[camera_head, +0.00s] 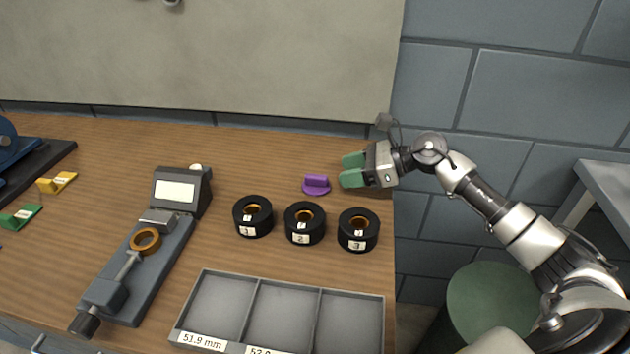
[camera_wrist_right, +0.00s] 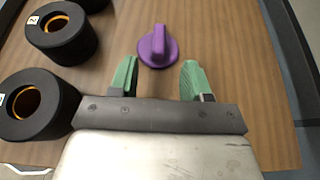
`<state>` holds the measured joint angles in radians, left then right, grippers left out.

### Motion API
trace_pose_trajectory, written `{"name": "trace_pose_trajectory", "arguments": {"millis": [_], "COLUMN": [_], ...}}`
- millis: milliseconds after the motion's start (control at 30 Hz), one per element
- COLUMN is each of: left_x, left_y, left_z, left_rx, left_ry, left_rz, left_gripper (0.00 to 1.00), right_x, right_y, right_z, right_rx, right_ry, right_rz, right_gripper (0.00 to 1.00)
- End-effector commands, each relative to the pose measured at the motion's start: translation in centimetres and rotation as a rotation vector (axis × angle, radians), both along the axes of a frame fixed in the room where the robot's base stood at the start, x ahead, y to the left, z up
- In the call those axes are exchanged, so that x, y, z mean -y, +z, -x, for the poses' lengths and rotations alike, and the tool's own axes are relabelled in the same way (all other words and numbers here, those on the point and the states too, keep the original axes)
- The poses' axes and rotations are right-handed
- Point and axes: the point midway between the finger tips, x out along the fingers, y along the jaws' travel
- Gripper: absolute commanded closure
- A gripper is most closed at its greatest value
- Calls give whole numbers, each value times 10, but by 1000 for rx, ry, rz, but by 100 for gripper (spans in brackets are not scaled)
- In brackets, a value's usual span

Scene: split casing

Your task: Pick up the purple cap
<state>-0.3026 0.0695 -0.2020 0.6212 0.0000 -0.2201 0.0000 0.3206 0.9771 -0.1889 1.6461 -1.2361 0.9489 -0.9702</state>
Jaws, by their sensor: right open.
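The purple cap (camera_head: 316,184) lies on the wooden table, a round base with an upright grip bar on top. In the right wrist view the cap (camera_wrist_right: 158,47) sits just ahead of my fingertips, roughly centred between them. My right gripper (camera_head: 346,169) comes in from the right with its green fingers apart, pointing left at the cap. In the right wrist view the gripper (camera_wrist_right: 158,68) is open and empty, and the fingers do not touch the cap. My left gripper does not show.
Black rings numbered 1 (camera_head: 253,217), 2 (camera_head: 305,224) and 3 (camera_head: 358,231) stand in front of the cap. A grey compartment tray (camera_head: 316,318) is nearer. A measuring device (camera_head: 150,255) is at left. The table's right edge is close to my right gripper.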

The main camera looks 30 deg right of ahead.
Motion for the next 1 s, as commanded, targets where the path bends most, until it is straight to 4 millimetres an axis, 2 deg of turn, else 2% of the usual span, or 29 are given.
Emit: {"name": "trace_pose_trajectory", "arguments": {"millis": [333, 667, 1000], "left_x": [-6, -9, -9], "left_y": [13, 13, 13], "left_z": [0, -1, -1], "left_rx": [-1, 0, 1], "left_ry": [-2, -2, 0], "left_rz": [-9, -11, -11], "left_gripper": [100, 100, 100], "right_x": [-34, -40, -39], "right_y": [-16, -22, -22], "right_z": [-24, -29, -29], "right_rx": [1, 0, 0], "right_ry": [0, -1, -1], "right_rz": [-5, -1, 0], "right_gripper": [52, 52, 100]}}
